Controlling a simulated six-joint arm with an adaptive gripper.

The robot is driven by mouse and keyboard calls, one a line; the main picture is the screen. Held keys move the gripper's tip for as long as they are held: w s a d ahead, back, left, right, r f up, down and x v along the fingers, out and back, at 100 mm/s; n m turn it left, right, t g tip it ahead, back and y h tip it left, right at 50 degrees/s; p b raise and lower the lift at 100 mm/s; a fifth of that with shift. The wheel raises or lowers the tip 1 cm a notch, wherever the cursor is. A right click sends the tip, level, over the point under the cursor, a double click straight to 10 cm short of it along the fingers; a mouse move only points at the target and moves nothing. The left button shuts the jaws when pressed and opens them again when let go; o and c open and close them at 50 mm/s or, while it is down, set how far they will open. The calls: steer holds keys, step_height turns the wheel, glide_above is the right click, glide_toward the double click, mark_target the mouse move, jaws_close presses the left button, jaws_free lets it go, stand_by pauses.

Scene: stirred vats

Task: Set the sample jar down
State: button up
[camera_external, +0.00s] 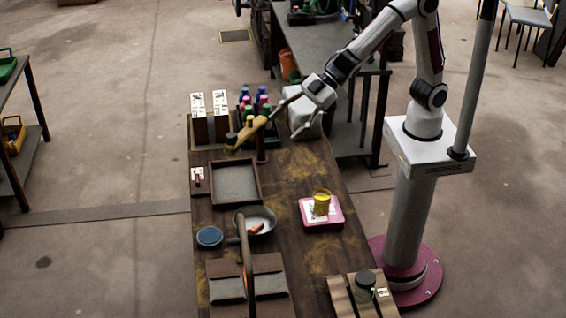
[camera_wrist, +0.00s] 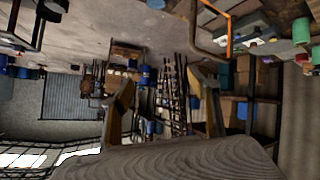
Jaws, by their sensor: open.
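A small jar with yellow contents (camera_external: 321,203) stands upright on a pink, scale-like pad (camera_external: 308,220) on the right side of the table. A dark-lidded jar (camera_external: 365,279) sits on a slatted wooden stand at the front; I cannot tell which jar is the sample jar. My gripper (camera_external: 283,103) is at the far end of the table, well above and away from both jars. In the wrist view its two brownish fingers (camera_wrist: 165,100) stand apart with nothing between them. Neither jar can be made out there.
The dark wooden table holds an empty tray (camera_external: 257,187), a pan (camera_external: 268,214) and a blue round lid (camera_external: 209,236). Coloured bottles (camera_external: 246,108) and white-labelled boxes (camera_external: 199,127) stand at the far end. A yellowish piece (camera_external: 250,131) is near my gripper. The table around the pink pad is clear.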

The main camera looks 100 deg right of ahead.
steer(key=w+a+f+n+y, duration=0.2)
steer(key=a+f+y, duration=0.15)
steer(key=a, duration=0.65)
steer(key=n+g+y, duration=0.7)
steer(key=n+g, duration=0.1)
steer(key=g, duration=0.2)
glide_toward(361, 282)
steer(key=shift+d+f, duration=0.15)
steer(key=shift+d, duration=0.15)
steer(key=shift+x, duration=1.3)
steer(key=shift+a, duration=0.1)
